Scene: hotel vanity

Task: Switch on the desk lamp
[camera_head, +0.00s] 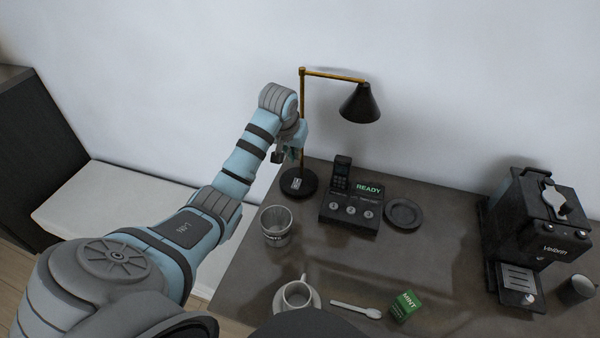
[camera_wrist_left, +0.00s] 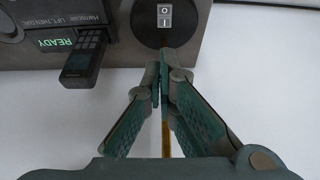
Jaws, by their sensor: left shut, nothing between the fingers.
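The desk lamp has a black cone shade (camera_head: 361,104), a brass pole and arm (camera_head: 335,74), and a round black base (camera_head: 300,190) at the back left of the counter. A pale rocker switch marked O and I (camera_wrist_left: 164,16) sits on the base (camera_wrist_left: 148,35); it also shows small in the head view (camera_head: 296,184). My left gripper (camera_head: 284,156) is beside the pole, above the base. In the left wrist view its fingertips (camera_wrist_left: 163,72) are together and empty, pointing toward the base just short of the switch in the picture. The brass pole shows behind the fingers.
A phone console (camera_head: 349,214) with a handset (camera_head: 341,172) stands right of the lamp base. A dark coaster (camera_head: 404,213), a tumbler (camera_head: 276,226), a cup (camera_head: 297,295), a spoon (camera_head: 355,309), a green mint box (camera_head: 405,306) and a coffee machine (camera_head: 530,225) are on the counter.

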